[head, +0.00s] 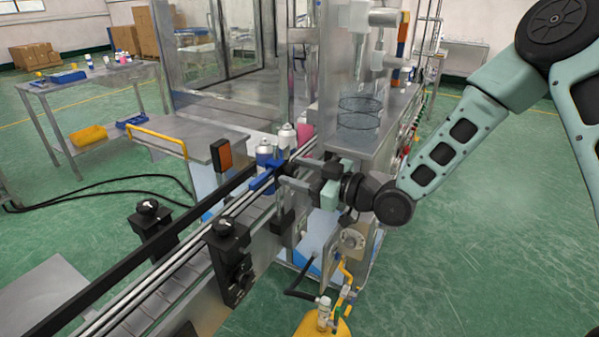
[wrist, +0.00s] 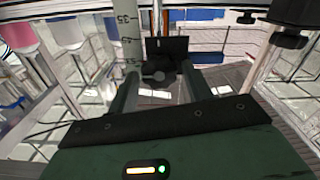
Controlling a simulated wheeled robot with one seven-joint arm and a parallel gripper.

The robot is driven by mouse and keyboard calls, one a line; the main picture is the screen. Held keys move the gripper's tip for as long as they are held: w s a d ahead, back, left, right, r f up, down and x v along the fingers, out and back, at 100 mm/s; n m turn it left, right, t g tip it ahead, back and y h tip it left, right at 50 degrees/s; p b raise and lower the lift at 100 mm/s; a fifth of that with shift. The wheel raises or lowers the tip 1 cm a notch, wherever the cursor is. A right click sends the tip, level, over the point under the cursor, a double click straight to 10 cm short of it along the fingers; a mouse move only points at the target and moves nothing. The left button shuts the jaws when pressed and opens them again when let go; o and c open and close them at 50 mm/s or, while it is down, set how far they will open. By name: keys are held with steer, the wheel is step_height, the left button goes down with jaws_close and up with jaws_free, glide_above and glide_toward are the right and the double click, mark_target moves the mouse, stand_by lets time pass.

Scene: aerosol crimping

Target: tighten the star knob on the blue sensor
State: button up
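The blue sensor bracket (head: 262,181) sits on the conveyor's side rail, just left of my gripper in the head view. My gripper (head: 279,172) reaches in level from the right, with its fingers at the rail. In the wrist view, the fingers of my gripper (wrist: 159,78) are spread apart. A dark round knob with a grey centre (wrist: 159,76) lies between or just beyond the fingertips, in front of a black block (wrist: 167,47). A gap shows on the knob's left side. Whether either finger touches it I cannot tell. The knob is hidden in the head view.
White cans (head: 287,137) stand on the conveyor beyond the bracket. Two black-knobbed clamps, one left (head: 149,211) and one right (head: 224,232), stand along the near rails. A steel machine cabinet (head: 365,140) rises behind my gripper. Open green floor lies right.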

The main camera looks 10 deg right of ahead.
steer(key=c, duration=0.6)
steer(key=shift+m, duration=0.3)
steer(key=m, duration=0.6)
steer(key=shift+w+d, duration=0.1)
steer(key=shift+d, duration=0.05)
steer(key=m+p, duration=0.1)
steer(key=m, duration=0.4)
steer(key=shift+m, duration=0.3)
steer(key=m+p, duration=0.1)
steer(key=m, duration=0.4)
steer(key=shift+f+m, duration=0.15)
steer(key=shift+m, duration=0.15)
steer(key=o, duration=1)
steer(key=shift+c, duration=0.2)
